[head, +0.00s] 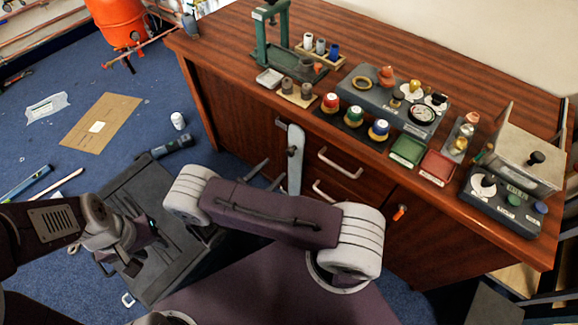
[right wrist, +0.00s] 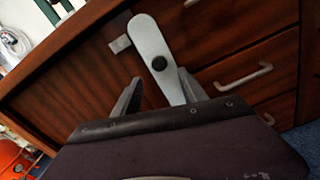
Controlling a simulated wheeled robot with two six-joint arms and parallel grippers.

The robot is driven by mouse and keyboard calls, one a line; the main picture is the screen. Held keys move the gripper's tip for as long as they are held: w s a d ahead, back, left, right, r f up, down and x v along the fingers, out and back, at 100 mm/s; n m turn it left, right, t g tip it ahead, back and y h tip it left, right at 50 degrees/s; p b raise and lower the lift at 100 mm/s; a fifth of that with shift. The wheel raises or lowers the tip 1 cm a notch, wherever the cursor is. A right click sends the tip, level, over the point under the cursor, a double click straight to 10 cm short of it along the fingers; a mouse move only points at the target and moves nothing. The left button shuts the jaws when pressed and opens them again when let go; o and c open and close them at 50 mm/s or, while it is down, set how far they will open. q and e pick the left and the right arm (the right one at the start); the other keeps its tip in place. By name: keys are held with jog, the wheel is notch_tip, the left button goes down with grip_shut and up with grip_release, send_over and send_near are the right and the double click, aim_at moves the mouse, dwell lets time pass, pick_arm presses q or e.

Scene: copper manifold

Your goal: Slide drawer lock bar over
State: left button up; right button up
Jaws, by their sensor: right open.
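The lock bar (head: 295,158) is a pale grey, round-ended strip with a dark pivot knob on the front of the wooden cabinet, beside the drawer handles. It stands nearly upright. It also shows in the right wrist view (right wrist: 153,42), tilted, with its lower part passing between and partly behind my fingers. My right gripper (head: 267,174) is open and empty in front of the cabinet, close to the bar's lower end; its fingers also show in the right wrist view (right wrist: 160,91). I cannot tell if they touch the bar. My left gripper (head: 132,250) hangs at the lower left; its finger state is unclear.
Drawer handles (head: 340,163) stick out right of the bar. The wooden worktop (head: 225,55) carries a green press (head: 268,40), trays and coloured knobs. A dark cart (head: 165,262) stands under my left gripper. A white can (head: 178,121) and cardboard (head: 100,125) lie on the blue floor.

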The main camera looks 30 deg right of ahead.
aim_at(288, 155)
jog(key=b+x, duration=0.2)
jog(key=x, duration=0.6)
jog(key=shift+d, duration=0.15)
jog(key=shift+w+d, duration=0.25)
jog(key=shift+d, duration=0.1)
jog(key=shift+r, duration=0.1)
grip_shut()
dwell(0.8)
